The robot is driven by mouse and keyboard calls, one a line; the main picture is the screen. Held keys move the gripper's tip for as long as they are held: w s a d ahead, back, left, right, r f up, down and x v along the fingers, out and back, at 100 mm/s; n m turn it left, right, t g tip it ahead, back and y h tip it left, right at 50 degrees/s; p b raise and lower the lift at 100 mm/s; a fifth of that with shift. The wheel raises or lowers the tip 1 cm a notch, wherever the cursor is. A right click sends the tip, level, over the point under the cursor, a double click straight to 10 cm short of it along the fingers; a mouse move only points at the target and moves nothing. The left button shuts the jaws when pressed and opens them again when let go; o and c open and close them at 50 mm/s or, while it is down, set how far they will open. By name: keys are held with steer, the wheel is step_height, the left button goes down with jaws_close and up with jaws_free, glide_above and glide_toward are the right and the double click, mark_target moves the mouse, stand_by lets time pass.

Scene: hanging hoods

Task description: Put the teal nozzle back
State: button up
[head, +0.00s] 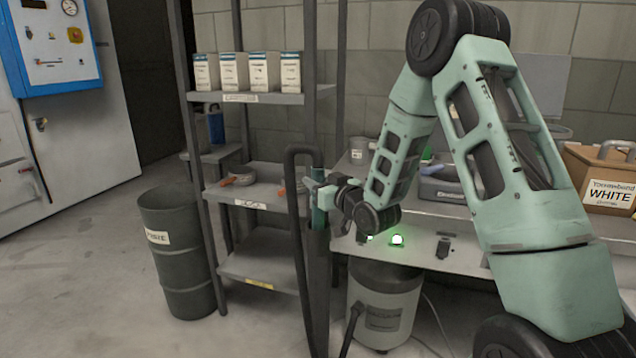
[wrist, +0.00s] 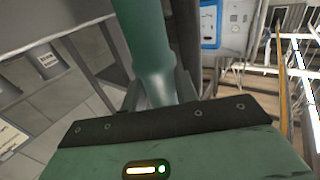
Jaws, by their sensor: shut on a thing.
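The teal nozzle (head: 319,214) is an upright, dark teal tube in front of the shelf rack in the head view. Its lower end meets a dark grey upright tube (head: 318,270); I cannot tell whether it sits inside or behind the rim. My gripper (head: 322,192) reaches in from the right and is shut on the nozzle. In the wrist view the teal nozzle (wrist: 148,45) runs up out of frame from between my gripper's fingers (wrist: 160,92). The nozzle's lower end is hidden there by my gripper's body.
A black bent pipe (head: 298,215) stands just left of the nozzle. The shelf rack (head: 270,268) holds white boxes and small tools. A dark drum (head: 170,262) stands to the left. A bench (head: 470,262) with a green light is at the right. Floor at the left is clear.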

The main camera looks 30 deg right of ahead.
steer(key=shift+f, duration=0.3)
steer(key=o, duration=1.2)
steer(key=shift+c, duration=0.2)
steer(key=s+p, duration=1.4)
steer(key=s, duration=0.3)
steer(key=shift+s+d, duration=0.2)
steer(key=shift+d, duration=0.1)
